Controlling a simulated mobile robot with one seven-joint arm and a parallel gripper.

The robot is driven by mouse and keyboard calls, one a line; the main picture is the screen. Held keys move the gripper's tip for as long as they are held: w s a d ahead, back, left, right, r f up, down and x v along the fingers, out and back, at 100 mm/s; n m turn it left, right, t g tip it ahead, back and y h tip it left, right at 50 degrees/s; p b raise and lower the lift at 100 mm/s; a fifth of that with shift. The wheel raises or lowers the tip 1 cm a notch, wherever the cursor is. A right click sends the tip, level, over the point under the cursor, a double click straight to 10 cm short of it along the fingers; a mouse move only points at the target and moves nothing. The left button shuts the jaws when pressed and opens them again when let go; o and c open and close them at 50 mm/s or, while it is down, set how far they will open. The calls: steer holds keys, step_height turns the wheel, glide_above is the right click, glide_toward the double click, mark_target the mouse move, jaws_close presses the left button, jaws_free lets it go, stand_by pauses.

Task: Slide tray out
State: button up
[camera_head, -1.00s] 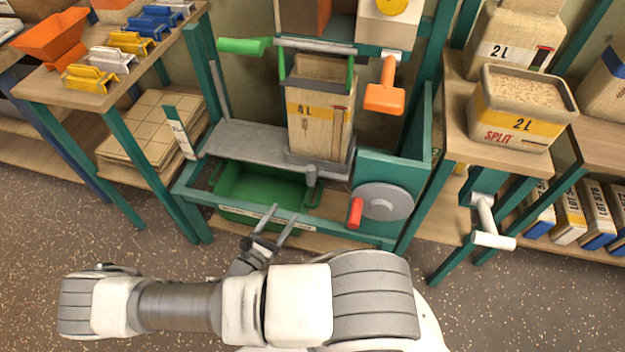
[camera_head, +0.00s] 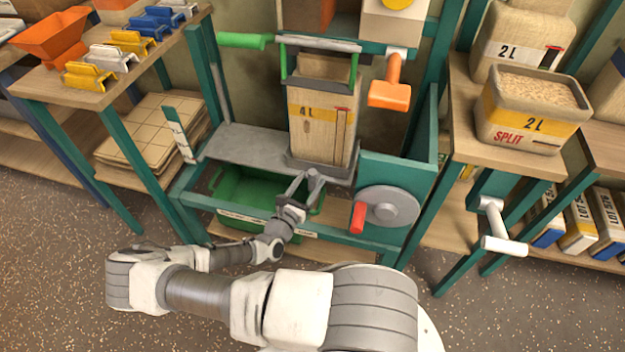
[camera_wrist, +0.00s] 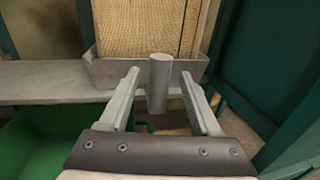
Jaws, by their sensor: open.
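A grey tray (camera_head: 300,162) sits on the grey shelf of the green frame and holds the tall wooden 4L container (camera_head: 322,120). In the wrist view the tray's front wall (camera_wrist: 110,74) shows at the container's base. A short grey upright handle (camera_wrist: 159,84) stands at the tray's front. My gripper (camera_wrist: 161,75) is open, with one finger on each side of the handle and visible gaps beside it. In the head view my gripper (camera_head: 306,180) is at the handle, which its fingers partly cover.
A green bin (camera_head: 240,186) sits under the shelf, left of my gripper. A grey wheel with a red handle (camera_head: 358,217) is close on the right. An orange lever (camera_head: 390,93) and a green lever (camera_head: 241,40) are above. The green front rail (camera_head: 265,222) runs below my gripper.

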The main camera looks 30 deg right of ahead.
steer(key=shift+x, duration=1.15)
jaws_close()
stand_by(0.6)
